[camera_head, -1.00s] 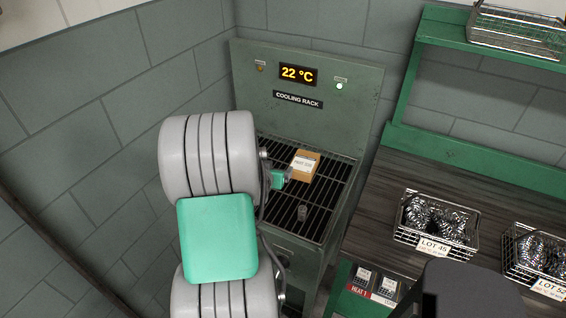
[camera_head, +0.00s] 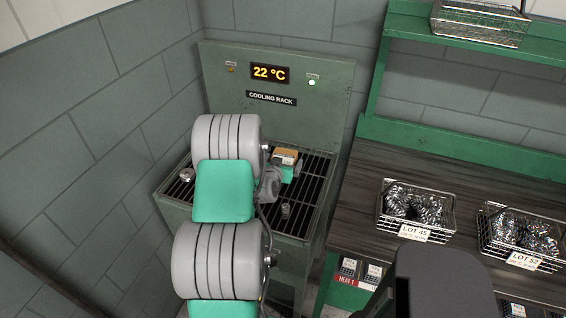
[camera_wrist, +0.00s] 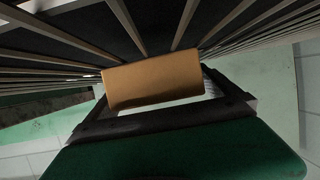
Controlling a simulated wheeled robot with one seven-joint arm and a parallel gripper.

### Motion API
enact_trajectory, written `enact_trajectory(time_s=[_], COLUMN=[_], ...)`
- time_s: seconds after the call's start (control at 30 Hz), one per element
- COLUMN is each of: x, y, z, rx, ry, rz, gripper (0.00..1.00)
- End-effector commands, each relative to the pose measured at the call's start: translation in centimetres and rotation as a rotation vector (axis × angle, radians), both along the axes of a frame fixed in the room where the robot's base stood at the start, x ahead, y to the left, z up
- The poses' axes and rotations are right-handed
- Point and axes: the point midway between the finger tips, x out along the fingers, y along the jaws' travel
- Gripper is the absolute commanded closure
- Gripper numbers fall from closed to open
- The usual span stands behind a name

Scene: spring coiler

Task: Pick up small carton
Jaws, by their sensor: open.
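The small carton (camera_head: 286,155) is a brown cardboard box with a white label. It sits on the slatted cooling rack (camera_head: 317,170), below the display panel. In the wrist view the carton (camera_wrist: 152,75) shows its plain brown side, between the dark fingers. My gripper (camera_head: 288,172) is green at its body and is right at the carton, hiding its lower part in the head view. In the wrist view my gripper (camera_wrist: 157,112) is open, with a finger on each side of the carton. I cannot tell whether either finger touches it.
A small metal piece (camera_head: 285,210) stands on the rack's front part, and another (camera_head: 187,175) lies at its left. Wire baskets of coils, LOT 45 (camera_head: 416,212) and LOT 52 (camera_head: 519,238), stand on the dark bench to the right. The rack's back panel (camera_head: 275,75) rises behind the carton.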

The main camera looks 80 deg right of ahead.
Motion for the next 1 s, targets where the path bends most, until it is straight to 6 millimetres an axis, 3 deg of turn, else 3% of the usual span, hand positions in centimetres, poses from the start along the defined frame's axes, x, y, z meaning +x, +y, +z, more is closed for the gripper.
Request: enact_trajectory(time_s=[0.13, 1.0], x=[-0.09, -0.07], y=[-0.02, 0.02], z=[0.00, 0.01], rx=[0.000, 0.000], ry=[-0.001, 0.000], rz=[-0.001, -0.001], gripper=[0.00, 0.71])
